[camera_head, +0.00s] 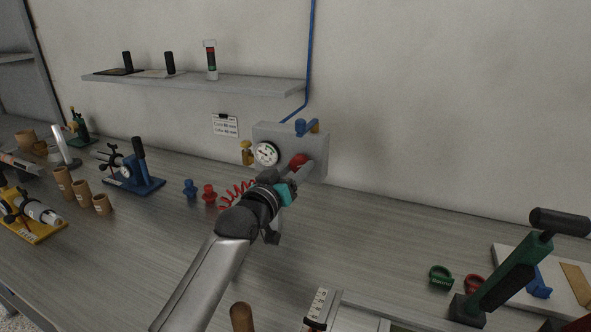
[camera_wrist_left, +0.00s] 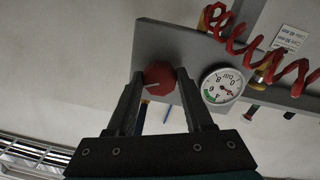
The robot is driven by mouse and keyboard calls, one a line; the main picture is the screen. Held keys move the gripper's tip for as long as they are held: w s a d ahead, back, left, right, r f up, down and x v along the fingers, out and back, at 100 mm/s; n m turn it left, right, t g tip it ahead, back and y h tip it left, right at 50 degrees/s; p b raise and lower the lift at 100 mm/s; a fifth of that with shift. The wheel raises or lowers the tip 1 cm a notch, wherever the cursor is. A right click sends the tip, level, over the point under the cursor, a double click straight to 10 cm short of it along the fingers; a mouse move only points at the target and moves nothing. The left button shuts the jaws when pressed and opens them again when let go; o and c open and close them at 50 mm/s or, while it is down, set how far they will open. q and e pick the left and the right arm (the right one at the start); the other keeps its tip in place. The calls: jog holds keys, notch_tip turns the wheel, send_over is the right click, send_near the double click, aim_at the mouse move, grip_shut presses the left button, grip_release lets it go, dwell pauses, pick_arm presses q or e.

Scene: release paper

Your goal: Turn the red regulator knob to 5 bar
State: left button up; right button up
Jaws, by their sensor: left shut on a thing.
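The red regulator knob (camera_head: 299,160) sits on the front of a grey panel box (camera_head: 318,150) fixed to the back wall. My left gripper (camera_head: 297,176) reaches it from the front and is shut on it. In the left wrist view the knob (camera_wrist_left: 159,77) sits between the two dark fingers (camera_wrist_left: 160,88), with a pale pointer line on its face. The round pressure gauge (camera_head: 266,153) is beside the knob, and it also shows in the left wrist view (camera_wrist_left: 222,86) with a green arc. Its exact reading is too small to tell. My right gripper is not in view.
A red coiled hose (camera_head: 238,194) hangs below the panel, and a blue fitting (camera_head: 301,127) is on top. Red (camera_head: 209,194) and blue (camera_head: 190,188) pieces stand on the bench (camera_head: 350,235) to the left. A green lever tool (camera_head: 505,275) stands at right.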

pick_arm(q)
grip_shut()
jog(key=m+p, duration=0.3)
jog(key=shift+r+m, duration=0.15)
jog(key=shift+m, duration=0.25)
jog(key=m+p, duration=0.2)
jog(key=m, duration=0.1)
jog(key=m+p, duration=0.1)
jog(key=m, duration=0.2)
jog(key=shift+a, duration=0.1)
jog(key=m+y+p, duration=0.1)
jog(key=m+p, duration=0.1)
jog(key=m, duration=0.3)
jog(key=shift+m+p, duration=0.4)
jog(key=shift+m, duration=2.1)
